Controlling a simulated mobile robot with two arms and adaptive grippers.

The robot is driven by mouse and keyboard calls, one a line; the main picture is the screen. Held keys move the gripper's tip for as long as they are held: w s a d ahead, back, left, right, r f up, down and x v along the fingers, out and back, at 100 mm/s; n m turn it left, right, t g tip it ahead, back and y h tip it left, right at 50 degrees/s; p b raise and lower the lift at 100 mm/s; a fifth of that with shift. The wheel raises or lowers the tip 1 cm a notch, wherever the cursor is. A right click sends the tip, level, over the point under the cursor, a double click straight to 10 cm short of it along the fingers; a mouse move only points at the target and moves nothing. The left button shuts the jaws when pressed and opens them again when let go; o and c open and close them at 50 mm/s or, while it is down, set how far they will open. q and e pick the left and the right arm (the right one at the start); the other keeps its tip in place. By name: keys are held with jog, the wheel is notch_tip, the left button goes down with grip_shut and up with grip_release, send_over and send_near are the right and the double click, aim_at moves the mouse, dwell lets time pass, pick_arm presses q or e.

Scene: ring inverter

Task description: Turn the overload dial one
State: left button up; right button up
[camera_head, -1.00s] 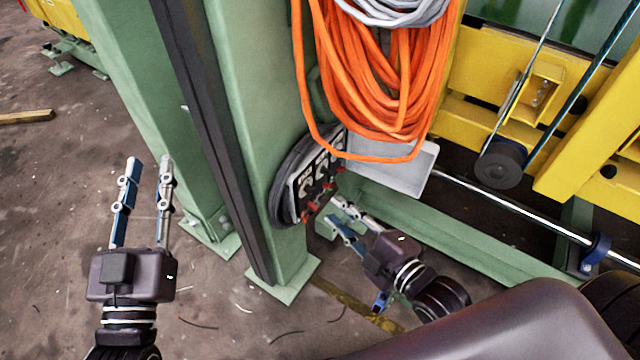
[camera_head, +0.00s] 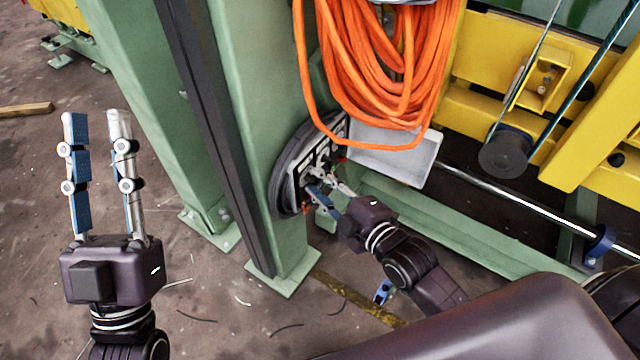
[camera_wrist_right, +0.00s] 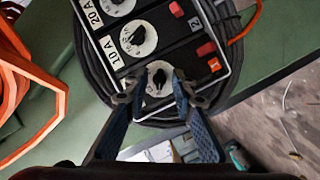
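The control panel (camera_head: 308,172) is on the side of the green post, and it also shows in the right wrist view (camera_wrist_right: 187,47). In that view, a white dial with a black knob (camera_wrist_right: 158,79) sits in the row nearest my gripper, in line with a red switch by the label 1 (camera_wrist_right: 214,64). My right gripper (camera_head: 322,183) is at the panel. Its fingers (camera_wrist_right: 158,88) are apart, one on each side of this dial; I cannot tell whether they touch the knob. My left gripper (camera_head: 96,125) is open and empty, left of the post.
Two more dials, by the labels 10 A (camera_wrist_right: 138,38) and 20 A (camera_wrist_right: 116,5), sit farther up the panel. A yellow frame (camera_head: 490,120) stands farther right.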

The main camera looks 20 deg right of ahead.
grip_shut()
pick_arm(q)
jog(key=shift+w, duration=0.1)
